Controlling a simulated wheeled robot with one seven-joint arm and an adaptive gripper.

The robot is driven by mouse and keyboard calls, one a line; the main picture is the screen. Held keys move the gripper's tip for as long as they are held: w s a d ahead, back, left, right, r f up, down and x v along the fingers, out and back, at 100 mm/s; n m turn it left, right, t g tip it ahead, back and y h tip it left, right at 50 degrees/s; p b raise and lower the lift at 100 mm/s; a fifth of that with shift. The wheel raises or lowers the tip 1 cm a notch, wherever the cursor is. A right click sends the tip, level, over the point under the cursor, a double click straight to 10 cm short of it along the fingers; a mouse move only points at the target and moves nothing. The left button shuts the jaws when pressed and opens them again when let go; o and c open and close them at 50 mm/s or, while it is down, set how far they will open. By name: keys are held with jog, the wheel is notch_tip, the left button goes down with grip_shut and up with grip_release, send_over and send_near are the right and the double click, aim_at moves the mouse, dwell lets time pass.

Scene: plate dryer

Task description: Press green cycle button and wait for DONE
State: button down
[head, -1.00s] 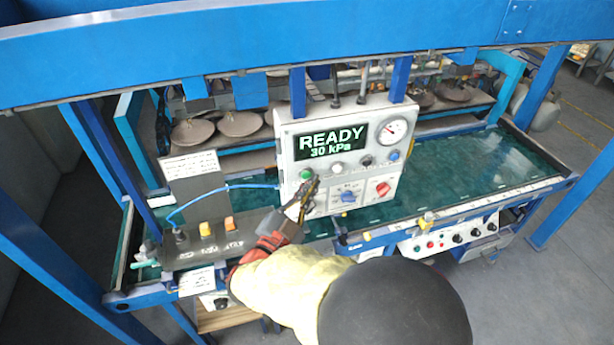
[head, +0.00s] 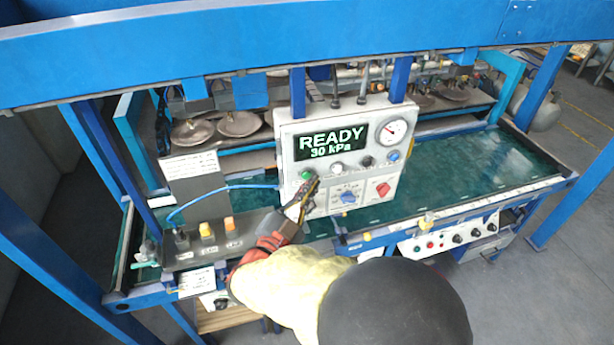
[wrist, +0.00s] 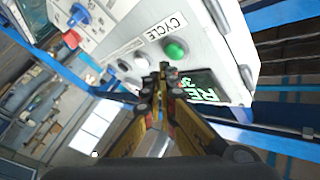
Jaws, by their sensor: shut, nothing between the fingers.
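The green cycle button (head: 306,174) is on the left of the white control panel (head: 290,140). In the wrist view the green button (wrist: 175,49) sits beside a "CYCLE" label (wrist: 160,31). The panel's display (head: 331,142) reads "READY" and "30 kPa"; part of it shows in the wrist view (wrist: 205,86). My gripper (head: 315,181) is shut and empty, its tips just right of and slightly below the button in the head view. In the wrist view the closed fingertips (wrist: 163,68) lie close to the button, with a small gap in the picture; contact cannot be told.
A pressure gauge (head: 393,131), a blue knob (head: 348,197) and a red knob (head: 383,189) are on the same panel. A blue hose (head: 228,187) runs to its left side. A blue beam (head: 250,50) crosses above.

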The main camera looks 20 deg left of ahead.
jog(key=shift+w+a, duration=0.1)
jog(key=shift+w, duration=0.05)
jog(key=shift+w+a+b, duration=0.15)
jog(key=shift+w+b, duration=0.1)
jog(key=shift+b, duration=0.05)
jog(key=shift+w+a, duration=0.25)
jog(key=shift+w, duration=0.15)
dwell(0.8)
jog(key=shift+s, duration=0.1)
jog(key=shift+s+d+b, duration=0.35)
jog(key=shift+s+d, duration=0.15)
jog(key=shift+s, duration=0.2)
